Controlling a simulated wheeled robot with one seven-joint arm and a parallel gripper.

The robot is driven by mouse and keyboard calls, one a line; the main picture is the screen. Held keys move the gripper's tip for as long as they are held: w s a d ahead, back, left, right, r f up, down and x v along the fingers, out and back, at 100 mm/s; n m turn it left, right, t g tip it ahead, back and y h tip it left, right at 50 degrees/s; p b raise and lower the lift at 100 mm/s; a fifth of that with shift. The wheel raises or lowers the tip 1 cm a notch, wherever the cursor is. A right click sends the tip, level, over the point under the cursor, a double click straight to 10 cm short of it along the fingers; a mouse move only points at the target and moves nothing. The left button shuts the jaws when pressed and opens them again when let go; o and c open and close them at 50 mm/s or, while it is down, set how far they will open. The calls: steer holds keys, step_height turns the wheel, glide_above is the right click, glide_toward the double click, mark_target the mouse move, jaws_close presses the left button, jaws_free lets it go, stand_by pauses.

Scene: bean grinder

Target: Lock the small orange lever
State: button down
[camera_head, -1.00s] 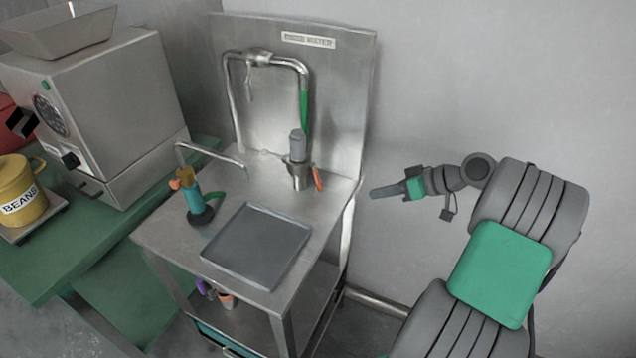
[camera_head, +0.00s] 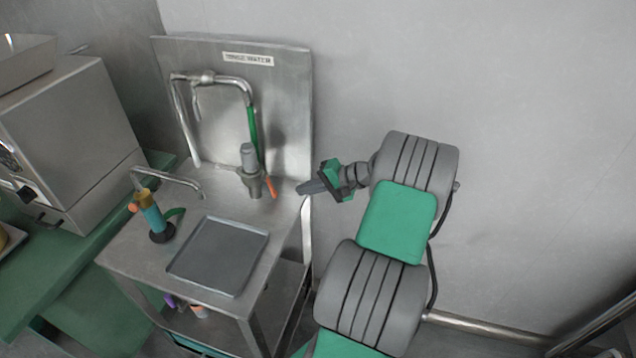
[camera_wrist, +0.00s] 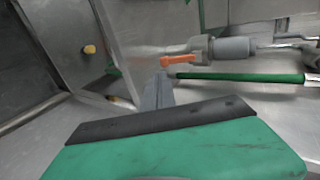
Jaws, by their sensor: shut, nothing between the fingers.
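The small orange lever (camera_head: 270,186) sits on the right side of the grey and metal fitting (camera_head: 250,172) at the back right of the steel sink stand. In the wrist view the orange lever (camera_wrist: 178,60) shows just beyond the fingertips, beside the grey cylinder (camera_wrist: 233,48). My gripper (camera_head: 300,188) is shut and empty, to the right of the lever, with a small gap in the head view. In the wrist view my gripper (camera_wrist: 162,76) has its fingertips close to the lever; I cannot tell whether they touch.
A green-sleeved pipe (camera_head: 253,135) rises behind the fitting; the green sleeve (camera_wrist: 245,78) also runs close to the fingers in the wrist view. A dark tray (camera_head: 218,256) lies on the stand. A teal and orange tool (camera_head: 152,217) stands at left. The wall is right behind.

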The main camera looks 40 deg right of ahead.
mark_target(276, 194)
steer(key=x, duration=0.4)
steer(key=r+x, duration=0.1)
steer(key=x, duration=0.2)
steer(key=shift+w+a+p, duration=0.1)
steer(key=shift+w+p, duration=0.2)
steer(key=shift+p, duration=0.05)
steer(key=shift+w+a+f, duration=0.35)
steer(key=shift+w+f, duration=0.05)
steer(key=shift+a+f, duration=0.1)
